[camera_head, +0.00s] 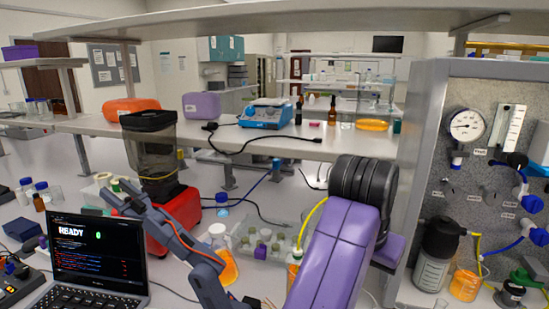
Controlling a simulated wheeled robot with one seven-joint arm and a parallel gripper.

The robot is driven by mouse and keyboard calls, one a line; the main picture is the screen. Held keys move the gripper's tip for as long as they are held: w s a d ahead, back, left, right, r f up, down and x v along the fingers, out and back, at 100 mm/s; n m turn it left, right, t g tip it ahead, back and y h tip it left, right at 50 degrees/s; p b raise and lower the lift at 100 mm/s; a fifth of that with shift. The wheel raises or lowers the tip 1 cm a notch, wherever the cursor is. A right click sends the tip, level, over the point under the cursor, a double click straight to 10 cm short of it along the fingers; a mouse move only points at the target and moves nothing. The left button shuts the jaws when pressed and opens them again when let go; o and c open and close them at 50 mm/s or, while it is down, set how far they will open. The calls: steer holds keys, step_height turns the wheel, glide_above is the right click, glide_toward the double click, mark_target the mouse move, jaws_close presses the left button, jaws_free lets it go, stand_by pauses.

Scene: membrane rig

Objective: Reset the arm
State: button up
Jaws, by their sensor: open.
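A large purple arm link (336,250) rises from the bottom edge, right of the middle. It looks like part of my own arm and ends in a black ribbed joint (364,190). More purple shows beyond the joint. I cannot make out my gripper on it. A slim blue-grey jointed arm (205,262) reaches from the bottom edge up and left over the bench. Its forked end is near a red-based machine with a dark clear hopper (152,160); I cannot tell if they touch. I cannot tell whose arm it is.
A laptop (98,256) reading READY stands at lower left. A flask of orange liquid (222,262) and a tray of vials (268,240) are on the bench. At right, a panel (500,180) carries a gauge, blue valves and tubing. Cables cross the middle.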

steer(key=w+d+r+n+t+h, duration=0.4)
steer(key=w+d+r+t, duration=0.1)
steer(key=w+r+t, duration=0.5)
steer(key=s+a+f+n+y, duration=0.1)
steer(key=s+f, duration=0.7)
steer(key=s, duration=0.9)
steer(key=s+a+f+n+y, duration=0.1)
steer(key=s+f+y, duration=0.2)
steer(key=s+f, duration=0.5)
steer(key=s+a+f+n+t+y, duration=0.1)
steer(key=s+f, duration=0.7)
steer(key=s, duration=1.8)
steer(key=shift+f+n+y+b, duration=0.15)
steer(key=shift+n+y+b, duration=0.15)
steer(key=shift+n+y, duration=0.5)
